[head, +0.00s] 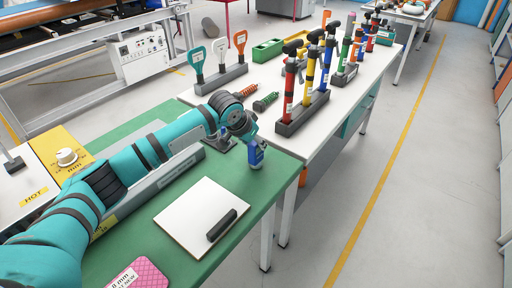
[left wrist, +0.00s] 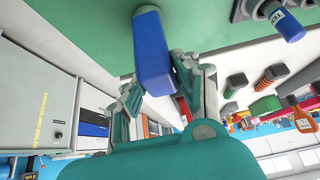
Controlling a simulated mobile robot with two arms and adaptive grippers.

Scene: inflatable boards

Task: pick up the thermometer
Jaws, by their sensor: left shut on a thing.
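The thermometer (head: 257,155) appears as a small blue body with a pale label, above the green table top near its right edge. In the left wrist view the blue body (left wrist: 152,50) stands between the fingers. My left gripper (head: 252,143) is shut on it from above; in the left wrist view the fingers (left wrist: 155,75) press on its two sides. Its upper part is hidden by the gripper in the head view. I cannot tell whether its lower end touches the table. My right gripper is in neither view.
A white board (head: 190,212) with a black handle (head: 222,225) lies on the green table top (head: 262,193). A pink pad (head: 140,275) lies in front. Pumps in a rack (head: 302,115) stand on the white table behind. The floor to the right is clear.

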